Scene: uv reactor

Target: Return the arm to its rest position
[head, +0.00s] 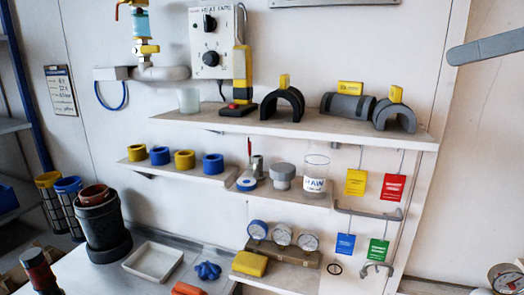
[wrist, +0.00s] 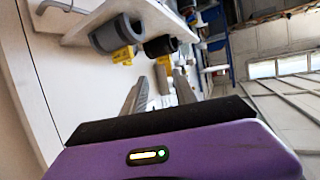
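My gripper (wrist: 162,88) shows in the wrist view behind its purple housing. Its two grey fingers stand apart, and I see nothing held between them. In the head view only a grey bar (head: 487,47) reaches in at the upper right edge; it looks like one of my fingers. It is in front of the wall, right of the upper shelf (head: 330,127), and appears clear of it. The rest of my arm is out of the head view.
The upper shelf carries a black half-ring (head: 283,103), a grey cylinder (head: 348,106) and a grey half-ring (head: 395,115). Hanging tags (head: 393,187) and a lower shelf (head: 185,167) with coloured rings are below. A white tray (head: 137,270) lies on the bench. Bare wall surrounds the grey bar.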

